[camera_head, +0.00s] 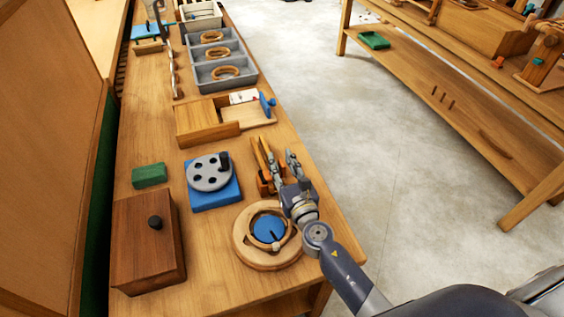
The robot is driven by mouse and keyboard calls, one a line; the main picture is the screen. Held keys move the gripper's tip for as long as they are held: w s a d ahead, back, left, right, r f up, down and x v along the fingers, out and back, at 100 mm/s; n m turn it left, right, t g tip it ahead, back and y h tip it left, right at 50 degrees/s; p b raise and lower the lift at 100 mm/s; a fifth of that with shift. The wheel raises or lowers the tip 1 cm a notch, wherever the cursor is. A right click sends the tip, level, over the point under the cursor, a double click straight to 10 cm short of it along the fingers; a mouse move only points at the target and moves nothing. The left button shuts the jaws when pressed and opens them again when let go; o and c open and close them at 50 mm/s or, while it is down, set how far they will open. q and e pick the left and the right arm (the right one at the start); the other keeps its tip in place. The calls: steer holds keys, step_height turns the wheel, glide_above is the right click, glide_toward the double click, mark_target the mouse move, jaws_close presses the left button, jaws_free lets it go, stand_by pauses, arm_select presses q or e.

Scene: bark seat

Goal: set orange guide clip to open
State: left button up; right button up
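The orange guide clip (264,182) stands near the right edge of the long wooden bench. It has an orange-brown base and pale wooden prongs that rise up and lean to the left. My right gripper (281,162) is right beside the clip, on its right side, with its fingers pointing to the far end of the bench. Its two grey fingers look spread apart. They overlap part of the clip in the picture, and I cannot tell whether they touch it. The clip's right side is partly hidden by the gripper. My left gripper is not in view.
A round wooden ring piece with a blue centre (268,228) lies just under my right wrist. A grey disc on a blue base (213,196), a green block (149,176) and a brown box (147,243) stand to the left. An open wooden box (199,125) and grey bins lie beyond.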

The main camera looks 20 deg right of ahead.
jaws_close()
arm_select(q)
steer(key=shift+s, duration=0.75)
